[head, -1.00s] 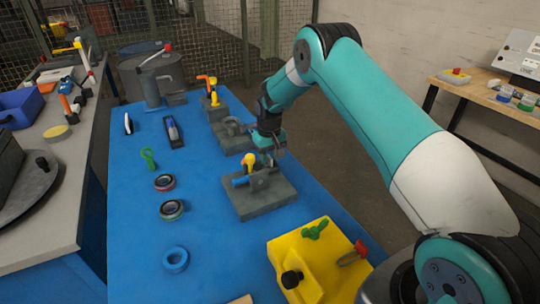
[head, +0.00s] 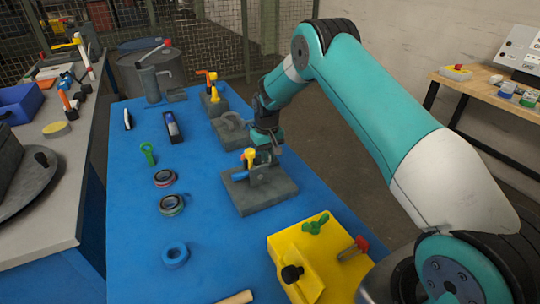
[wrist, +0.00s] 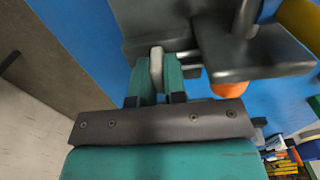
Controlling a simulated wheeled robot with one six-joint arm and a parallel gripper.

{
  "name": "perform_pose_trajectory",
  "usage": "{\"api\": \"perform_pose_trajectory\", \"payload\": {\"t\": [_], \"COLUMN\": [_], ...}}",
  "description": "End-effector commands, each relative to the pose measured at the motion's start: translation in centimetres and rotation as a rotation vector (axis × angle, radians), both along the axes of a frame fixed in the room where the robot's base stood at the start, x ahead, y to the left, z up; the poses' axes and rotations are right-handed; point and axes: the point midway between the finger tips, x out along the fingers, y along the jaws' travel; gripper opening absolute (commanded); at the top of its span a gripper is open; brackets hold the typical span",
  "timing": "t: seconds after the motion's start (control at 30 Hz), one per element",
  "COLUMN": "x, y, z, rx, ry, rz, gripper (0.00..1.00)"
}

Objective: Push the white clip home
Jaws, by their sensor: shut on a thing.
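The white clip (wrist: 156,66) shows in the wrist view between the two teal fingers of my gripper (wrist: 156,84), which is shut on it. The clip's far end meets or lies very near the edge of a dark grey fixture (wrist: 222,45); I cannot tell how far it is seated. The clip cannot be made out in the head view.
Another grey fixture (head: 229,125) stands just behind. A yellow block (head: 314,262) with knobs is at the front right. Tape rolls (head: 172,205) and a green key-like piece (head: 148,152) lie to the left.

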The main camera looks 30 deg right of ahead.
Motion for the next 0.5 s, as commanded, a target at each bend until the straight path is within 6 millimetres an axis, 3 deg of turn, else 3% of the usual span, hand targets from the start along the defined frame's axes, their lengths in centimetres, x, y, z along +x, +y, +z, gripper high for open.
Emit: {"api": "perform_pose_trajectory", "payload": {"t": [0.13,0.17,0.27,0.5], "x": [-0.02,-0.02,-0.02,-0.04], "y": [0.43,0.46,0.42,0.14], "z": [-0.01,-0.01,-0.01,0.01], "rx": [0.004,0.004,0.004,0.003], "ry": [0.001,0.001,0.001,0.001], "rz": [0.007,0.007,0.007,0.003], "gripper": [0.0,0.17,0.38,0.38]}}
